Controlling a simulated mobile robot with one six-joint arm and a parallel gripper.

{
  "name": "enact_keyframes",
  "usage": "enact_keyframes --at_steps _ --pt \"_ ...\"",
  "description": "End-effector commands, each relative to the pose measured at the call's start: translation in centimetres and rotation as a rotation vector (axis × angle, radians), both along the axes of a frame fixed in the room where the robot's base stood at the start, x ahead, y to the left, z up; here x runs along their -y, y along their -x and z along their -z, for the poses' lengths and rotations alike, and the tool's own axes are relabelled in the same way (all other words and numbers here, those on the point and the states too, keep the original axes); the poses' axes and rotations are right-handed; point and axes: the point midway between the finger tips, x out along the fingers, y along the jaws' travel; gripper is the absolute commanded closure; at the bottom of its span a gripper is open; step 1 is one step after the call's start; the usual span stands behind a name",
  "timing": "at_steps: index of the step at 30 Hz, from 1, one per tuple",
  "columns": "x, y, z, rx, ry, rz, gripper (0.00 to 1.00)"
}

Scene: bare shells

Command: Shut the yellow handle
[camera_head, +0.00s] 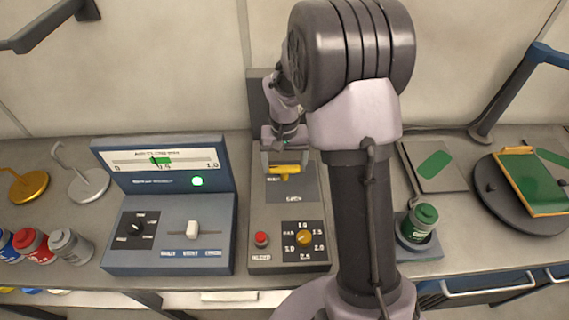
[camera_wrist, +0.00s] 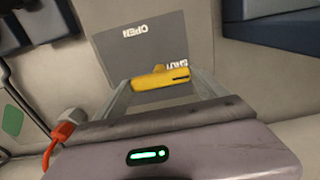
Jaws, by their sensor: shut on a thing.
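The yellow handle (camera_head: 284,170) is on the upper part of the grey panel, in the middle of the bench. It lies roughly crosswise in the head view. In the wrist view the yellow handle (camera_wrist: 163,78) sits between my fingers, near the "SHUT" label (camera_wrist: 177,64). The "OPEN" label (camera_wrist: 148,30) is farther off on the same plate. My gripper (camera_head: 285,162) is over the handle and shut on it. It also shows in the wrist view (camera_wrist: 165,82). The handle's pivot is partly hidden.
On the same panel are a red button (camera_head: 261,239) and an orange dial (camera_head: 304,237). A blue-grey console (camera_head: 168,240) with a lit green lamp stands left. A green-capped bottle (camera_head: 420,223) stands right. My arm covers the bench between panel and bottle.

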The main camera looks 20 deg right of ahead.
Motion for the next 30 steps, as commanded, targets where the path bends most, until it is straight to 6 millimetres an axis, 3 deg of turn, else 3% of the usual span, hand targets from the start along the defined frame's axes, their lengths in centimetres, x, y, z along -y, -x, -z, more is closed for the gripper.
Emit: enact_keyframes --at_steps 14,15,18,26,30 --pt "0.0 -0.1 -0.1 0.003 0.0 0.015 0.59" --pt "0.0 -0.1 -0.1 0.003 0.0 0.015 0.16" --pt "0.0 -0.1 -0.1 0.002 0.001 0.014 0.0" --pt "0.0 -0.1 -0.5 0.002 0.001 0.014 0.0" --pt "0.0 -0.1 -3.9 0.005 0.001 0.013 0.0"
